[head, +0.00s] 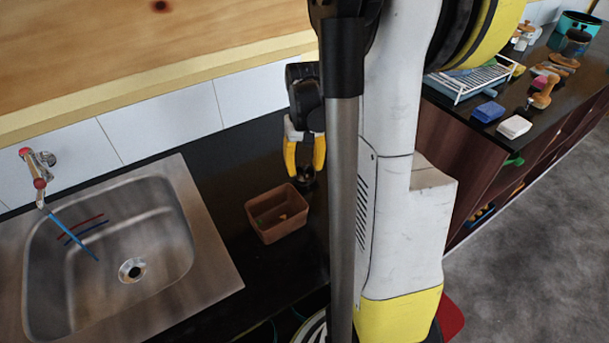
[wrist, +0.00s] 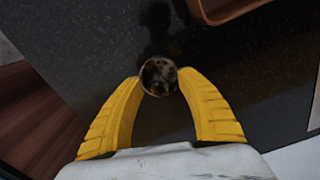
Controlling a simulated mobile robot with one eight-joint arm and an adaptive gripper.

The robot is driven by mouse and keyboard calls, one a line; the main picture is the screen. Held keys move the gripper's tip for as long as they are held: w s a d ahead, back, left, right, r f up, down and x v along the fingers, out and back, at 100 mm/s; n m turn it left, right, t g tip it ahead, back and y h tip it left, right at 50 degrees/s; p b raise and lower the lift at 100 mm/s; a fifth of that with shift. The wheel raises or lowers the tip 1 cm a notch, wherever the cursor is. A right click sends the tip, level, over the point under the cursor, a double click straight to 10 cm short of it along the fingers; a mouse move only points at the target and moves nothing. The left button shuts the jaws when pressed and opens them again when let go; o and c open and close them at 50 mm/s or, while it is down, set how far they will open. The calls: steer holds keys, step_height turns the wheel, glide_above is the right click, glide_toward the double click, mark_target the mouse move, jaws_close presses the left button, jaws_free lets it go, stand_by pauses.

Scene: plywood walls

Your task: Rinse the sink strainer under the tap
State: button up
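My gripper (head: 305,172) points down over the black counter, right of the sink. Its yellow fingers are apart. A small round, dark, shiny thing, probably the sink strainer (head: 307,183), is just below the fingertips. In the wrist view the strainer (wrist: 159,77) shows between the fingertips (wrist: 161,75), very close to both; I cannot tell whether they touch it. The tap (head: 40,180) is on the wall at the left, above the steel sink (head: 215,265). A thin blue streak (head: 72,234) runs from its spout into the basin. The drain (head: 132,270) shows in the basin floor.
A brown box (head: 280,228) with small bits inside stands between the gripper and the sink; its edge shows in the wrist view (wrist: 225,12). A dish rack (head: 475,80), a blue sponge (head: 488,112) and a white block (head: 514,127) are on the right counter. My arm hides the middle.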

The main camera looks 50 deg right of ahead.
mark_target(309, 178)
jaws_close()
steer(key=r+p, duration=0.1)
steer(key=r, duration=0.2)
steer(key=s+r+p, duration=0.1)
steer(key=r, duration=0.1)
steer(key=shift+d+p, duration=0.35)
steer(key=shift+d, duration=0.05)
steer(key=s+d+r+p, duration=0.3)
steer(key=s+d+r, duration=0.3)
steer(key=s+d, duration=0.1)
steer(key=shift+s, duration=0.3)
